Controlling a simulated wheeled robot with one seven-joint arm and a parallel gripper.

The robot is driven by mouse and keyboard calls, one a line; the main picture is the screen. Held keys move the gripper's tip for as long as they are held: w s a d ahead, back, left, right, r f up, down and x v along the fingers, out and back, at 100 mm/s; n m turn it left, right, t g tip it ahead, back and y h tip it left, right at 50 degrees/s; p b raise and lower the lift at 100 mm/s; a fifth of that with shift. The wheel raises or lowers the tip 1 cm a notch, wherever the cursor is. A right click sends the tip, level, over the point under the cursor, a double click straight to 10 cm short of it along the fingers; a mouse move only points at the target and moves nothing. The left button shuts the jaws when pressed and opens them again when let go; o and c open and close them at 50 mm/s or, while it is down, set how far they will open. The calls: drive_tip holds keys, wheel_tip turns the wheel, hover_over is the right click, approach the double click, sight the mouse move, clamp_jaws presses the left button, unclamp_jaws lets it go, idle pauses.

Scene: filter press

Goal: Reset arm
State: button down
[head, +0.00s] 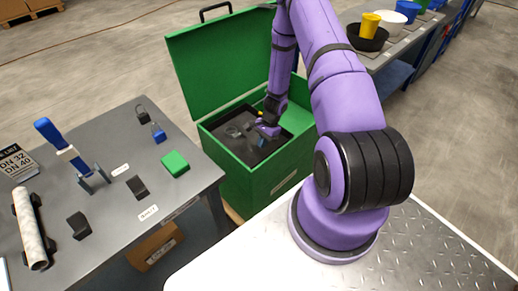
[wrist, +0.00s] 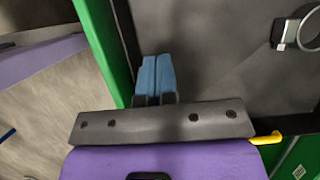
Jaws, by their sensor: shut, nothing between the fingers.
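My purple arm reaches out over the open green box (head: 276,188). My gripper (head: 265,140) is low at the box, over its dark inside. In the wrist view, my gripper (wrist: 156,72) shows two blue fingers pressed side by side, with nothing between them. The green wall of the box (wrist: 98,45) runs just left of the fingers. Part of the box's dark floor (wrist: 215,60) shows to their right.
A dark padlock-like item with a metal shackle (wrist: 300,32) lies in the box. The raised green lid (head: 215,70) stands behind. A grey table (head: 110,215) at left holds a blue-handled valve (head: 62,145), a white roll (head: 33,232) and a green block (head: 175,163).

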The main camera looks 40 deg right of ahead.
drive_tip(key=v, duration=0.7)
drive_tip(key=shift+r, duration=0.25)
drive_tip(key=shift+d, duration=0.15)
drive_tip(key=a+r+n+t+h, duration=0.1)
drive_tip(key=a+r+n, duration=0.25)
drive_tip(key=r, duration=0.75)
drive_tip(key=a+r+n, duration=0.2)
drive_tip(key=a+r, duration=0.2)
drive_tip(key=r, duration=0.7)
drive_tip(key=a+r+n+t+h, duration=0.1)
drive_tip(key=a+r+n, duration=0.2)
drive_tip(key=r, duration=0.9)
drive_tip(key=s+a+r+n+t+h, duration=0.15)
drive_tip(key=s+a+r+n, duration=0.4)
drive_tip(key=s+r, duration=0.6)
drive_tip(key=s+a+r+n+t, duration=0.2)
drive_tip(key=s+r, duration=0.4)
drive_tip(key=s, duration=0.6)
drive_tip(key=shift+a+r+n+h, duration=0.35)
drive_tip(key=shift+a+n+h, duration=0.1)
drive_tip(key=shift+a+n, duration=0.1)
drive_tip(key=shift+d, duration=0.1)
